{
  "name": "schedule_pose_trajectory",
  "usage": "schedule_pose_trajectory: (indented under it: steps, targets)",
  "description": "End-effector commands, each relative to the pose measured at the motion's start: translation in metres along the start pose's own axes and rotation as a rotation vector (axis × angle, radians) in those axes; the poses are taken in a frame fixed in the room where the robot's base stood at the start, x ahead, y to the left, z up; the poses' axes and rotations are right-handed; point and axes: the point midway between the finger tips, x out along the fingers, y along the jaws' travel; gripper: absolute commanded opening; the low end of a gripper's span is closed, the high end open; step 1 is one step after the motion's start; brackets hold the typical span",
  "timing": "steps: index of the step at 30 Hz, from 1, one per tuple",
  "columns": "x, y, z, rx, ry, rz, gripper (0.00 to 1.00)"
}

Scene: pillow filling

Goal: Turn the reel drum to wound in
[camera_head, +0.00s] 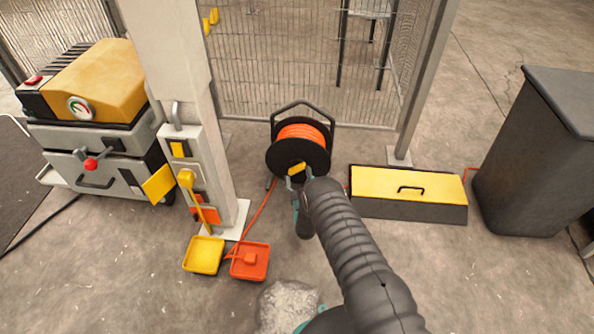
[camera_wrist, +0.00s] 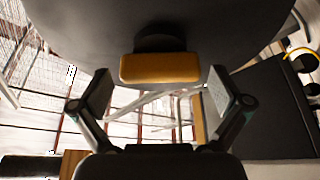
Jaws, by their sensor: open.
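The reel drum (camera_head: 285,157) is a black disc wound with orange cable, in a dark frame in front of the mesh fence. Its yellow crank knob (camera_head: 297,169) sits low on the drum face. In the wrist view the black drum face (camera_wrist: 90,30) fills the top, and the knob (camera_wrist: 160,68) sticks out on a dark stub. My gripper (camera_head: 297,183) is open in front of the knob. In the wrist view my gripper (camera_wrist: 160,92) has one finger on each side of the knob, slightly below it, with visible gaps. My arm hides part of the reel's lower right.
A yellow-lidded box (camera_head: 408,191) stands right of the reel, and a grey bin (camera_head: 535,150) farther right. At left are a white post (camera_head: 168,50) and a yellow-topped machine (camera_head: 95,85). Yellow (camera_head: 204,255) and orange (camera_head: 250,262) trays lie on the floor; orange cable runs toward the orange tray.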

Motion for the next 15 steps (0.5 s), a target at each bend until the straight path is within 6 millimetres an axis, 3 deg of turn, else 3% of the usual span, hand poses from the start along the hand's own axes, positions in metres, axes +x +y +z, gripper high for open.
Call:
schedule_pose_trajectory:
  steps: [6, 15]
  targets:
    - [0.018, 0.000, 0.000, 0.000, 0.000, 0.000, 1.00]
    - [0.020, 0.000, 0.000, 0.000, -0.001, -0.001, 1.00]
